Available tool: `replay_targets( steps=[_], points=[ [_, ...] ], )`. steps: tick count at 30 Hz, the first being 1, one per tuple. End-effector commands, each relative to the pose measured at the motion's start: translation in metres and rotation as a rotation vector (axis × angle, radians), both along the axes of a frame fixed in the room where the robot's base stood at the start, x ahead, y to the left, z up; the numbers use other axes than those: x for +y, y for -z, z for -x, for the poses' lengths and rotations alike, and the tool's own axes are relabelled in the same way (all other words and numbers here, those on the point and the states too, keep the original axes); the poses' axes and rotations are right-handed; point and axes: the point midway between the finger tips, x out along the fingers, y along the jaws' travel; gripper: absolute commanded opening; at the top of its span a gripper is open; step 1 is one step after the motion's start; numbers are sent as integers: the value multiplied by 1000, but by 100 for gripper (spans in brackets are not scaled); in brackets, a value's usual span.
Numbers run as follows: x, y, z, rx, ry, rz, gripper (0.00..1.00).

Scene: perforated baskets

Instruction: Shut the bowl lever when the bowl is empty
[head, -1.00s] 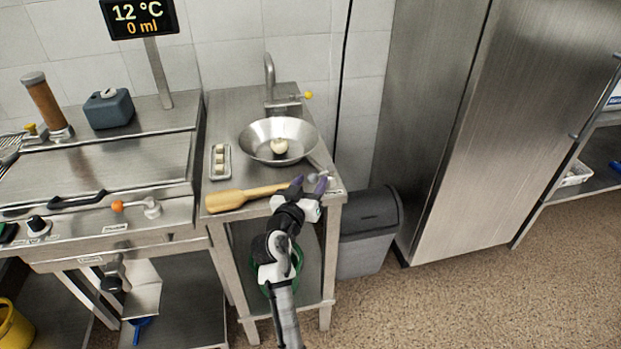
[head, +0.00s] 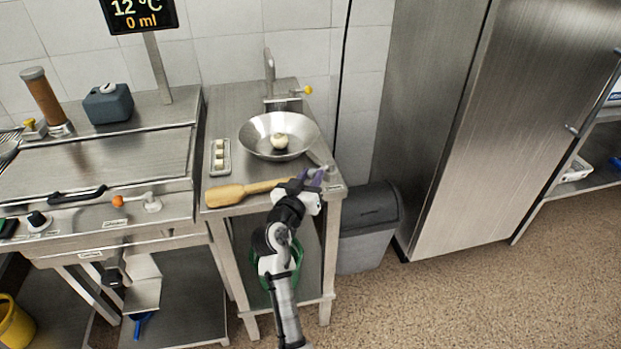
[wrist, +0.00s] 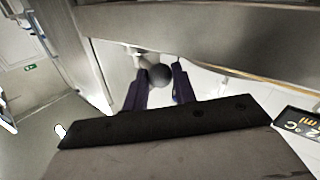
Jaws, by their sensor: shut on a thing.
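The metal bowl (head: 256,146) sits on the small steel table. It holds one round pale item (head: 279,141), so it is not empty. My gripper (head: 312,176) is at the table's front right corner, right of and in front of the bowl. It is shut on a round grey knob (wrist: 158,76), which shows between the purple fingers in the wrist view and appears to be the bowl lever's. My fingers hide most of the lever in the head view, and I cannot tell its position.
A wooden paddle (head: 228,195) lies along the table's front edge, left of my gripper. A small tray (head: 213,172) of pale pieces lies left of the bowl. A tap (head: 269,68) with a yellow knob stands behind it. A grey bin (head: 368,228) stands right of the table.

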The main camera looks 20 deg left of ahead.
Motion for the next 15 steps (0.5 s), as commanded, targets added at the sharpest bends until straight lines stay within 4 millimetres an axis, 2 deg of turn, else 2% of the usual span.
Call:
replay_targets(
  steps=[4, 15],
  points=[
    [5, 5, -4, -4, 47, -1, 0],
    [8, -2, -5, -5, 118, -4, 0]
  ],
)
